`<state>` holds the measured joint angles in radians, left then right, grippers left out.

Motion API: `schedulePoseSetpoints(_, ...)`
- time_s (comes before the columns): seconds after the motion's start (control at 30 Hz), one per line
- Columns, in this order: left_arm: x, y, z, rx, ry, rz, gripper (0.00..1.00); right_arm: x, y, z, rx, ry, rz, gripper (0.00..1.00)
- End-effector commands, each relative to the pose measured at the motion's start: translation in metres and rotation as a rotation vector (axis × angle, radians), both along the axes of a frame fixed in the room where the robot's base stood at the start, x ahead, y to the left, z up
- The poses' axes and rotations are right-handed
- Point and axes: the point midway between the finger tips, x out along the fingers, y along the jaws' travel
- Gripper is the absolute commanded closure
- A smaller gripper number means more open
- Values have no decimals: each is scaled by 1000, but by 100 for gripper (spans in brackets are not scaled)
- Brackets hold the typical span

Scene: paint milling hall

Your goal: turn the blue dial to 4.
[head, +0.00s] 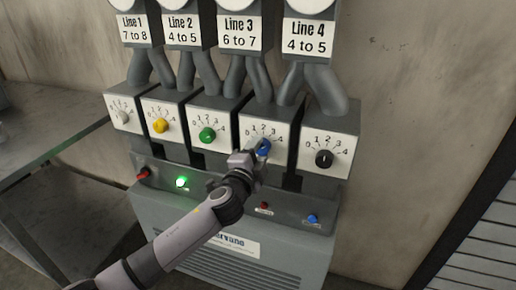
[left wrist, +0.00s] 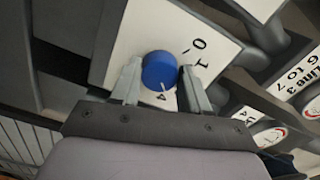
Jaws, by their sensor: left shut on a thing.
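The blue dial (head: 264,146) is on the fourth white-faced box from the left, with a scale from 0 to 4. My left gripper (head: 256,153) reaches it from below and is shut on it. In the left wrist view, the two fingers (left wrist: 160,84) stand on either side of the blue dial (left wrist: 160,70). A pale mark at the dial's lower edge points at or close to the printed 4. The 0 and 1 show at the upper right; the numbers between 1 and 4 are hidden by a finger. My right gripper is not in view.
White (head: 122,116), yellow (head: 160,125) and green (head: 207,135) dials are left of the blue one, a black dial (head: 324,158) right. Below, a ledge carries a red knob (head: 143,174), a lit green lamp (head: 181,182) and small red and blue buttons. Hoses rise above.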

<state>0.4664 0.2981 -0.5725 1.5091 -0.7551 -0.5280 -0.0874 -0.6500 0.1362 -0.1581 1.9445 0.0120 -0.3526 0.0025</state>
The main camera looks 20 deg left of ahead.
Motion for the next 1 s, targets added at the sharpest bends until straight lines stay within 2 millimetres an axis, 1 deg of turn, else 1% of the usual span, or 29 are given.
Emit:
schedulePoseSetpoints(0.03,0,0,1,37,1,0,85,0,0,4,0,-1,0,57)
schedulePoseSetpoints(0.2,0,0,1,153,-3,-1,85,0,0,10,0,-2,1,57)
schedulePoseSetpoints(0.4,0,0,0,245,-6,-1,85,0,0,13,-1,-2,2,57)
schedulePoseSetpoints(0.63,0,0,0,293,-8,-1,85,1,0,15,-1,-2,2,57)
schedulePoseSetpoints(1.0,0,0,0,303,-9,0,85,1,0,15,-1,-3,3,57)
